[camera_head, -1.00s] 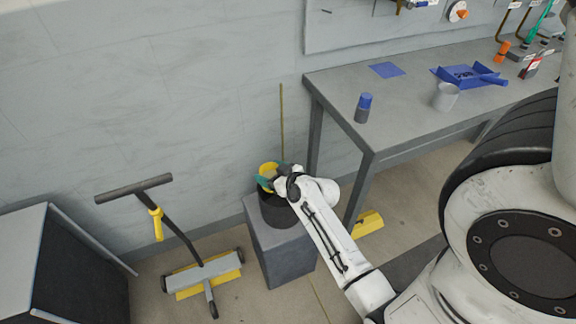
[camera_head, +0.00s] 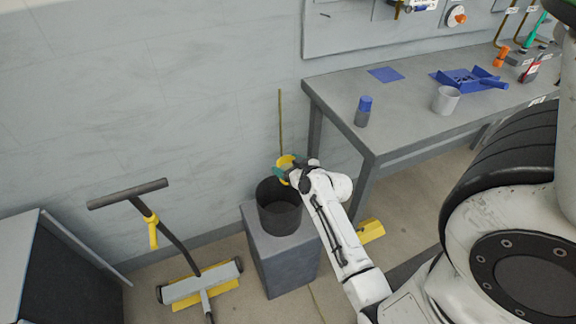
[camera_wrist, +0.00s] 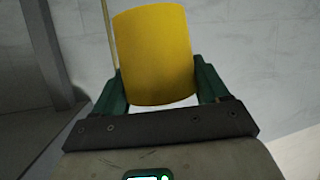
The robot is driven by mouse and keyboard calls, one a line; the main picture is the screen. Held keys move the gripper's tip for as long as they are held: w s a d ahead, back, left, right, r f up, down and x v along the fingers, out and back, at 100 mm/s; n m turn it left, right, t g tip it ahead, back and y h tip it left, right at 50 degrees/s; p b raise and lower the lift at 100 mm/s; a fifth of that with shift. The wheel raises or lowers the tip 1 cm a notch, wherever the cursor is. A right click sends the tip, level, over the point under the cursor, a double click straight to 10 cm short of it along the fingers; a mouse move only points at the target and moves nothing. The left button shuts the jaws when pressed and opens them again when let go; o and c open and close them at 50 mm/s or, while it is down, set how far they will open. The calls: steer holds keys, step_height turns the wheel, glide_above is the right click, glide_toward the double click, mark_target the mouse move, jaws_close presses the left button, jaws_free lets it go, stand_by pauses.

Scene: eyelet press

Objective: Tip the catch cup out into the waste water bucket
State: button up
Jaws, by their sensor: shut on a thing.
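The yellow catch cup (camera_wrist: 155,58) is held between the green fingers of my gripper (camera_wrist: 162,88), seen close in the wrist view. In the head view the cup (camera_head: 286,162) shows small and partly hidden by my gripper (camera_head: 290,172). It is above and at the back right of the dark bucket's rim. The dark bucket (camera_head: 279,210) stands on a grey block, its mouth open and its inside dark. Whether anything is in the cup cannot be seen.
The grey block (camera_head: 280,262) carries the bucket. A wheeled sweeper-like tool (camera_head: 200,284) stands left. A thin rod (camera_head: 280,125) is behind the bucket.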

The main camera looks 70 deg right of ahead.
mark_target(284, 168)
steer(key=shift+f+n+g+h+b, duration=0.4)
steer(key=shift+f+n+h+b, duration=0.2)
steer(key=shift+f+n+b, duration=0.85)
steer(key=shift+f+n+g+h, duration=0.3)
steer(key=shift+f+n+h, duration=0.05)
steer(key=shift+n+h, duration=0.3)
steer(key=shift+w+a+r+n+h+b, duration=0.1)
steer(key=shift+r+n+h+b, duration=0.15)
steer(key=shift+b, duration=0.2)
steer(key=shift+w+a+r+n+h+b, duration=0.1)
steer(key=shift+a+r+n+h+b, duration=0.4)
steer(key=shift+b, duration=1)
steer(key=shift+w+d+f+n+h+b, duration=0.1)
steer(key=shift+d+n+h+b, duration=0.15)
steer(key=shift+n+b, duration=0.9)
steer(key=shift+w+a+r+n+h+b, duration=0.1)
steer(key=shift+a+r+n+h+b, duration=0.2)
steer(key=shift+b, duration=1.55)
steer(key=shift+w+a+r+n+h+b, duration=0.2)
steer(key=shift+n+h+b, duration=0.3)
steer(key=shift+n+b, duration=0.9)
steer(key=shift+w+a+r+n+h+b, duration=0.2)
steer(key=shift+n+h+b, duration=0.4)
steer(key=shift+b, duration=1.5)
steer(key=shift+a+n+b, duration=0.15)
steer(key=shift+n+b, duration=0.15)
steer(key=shift+n, duration=0.1)
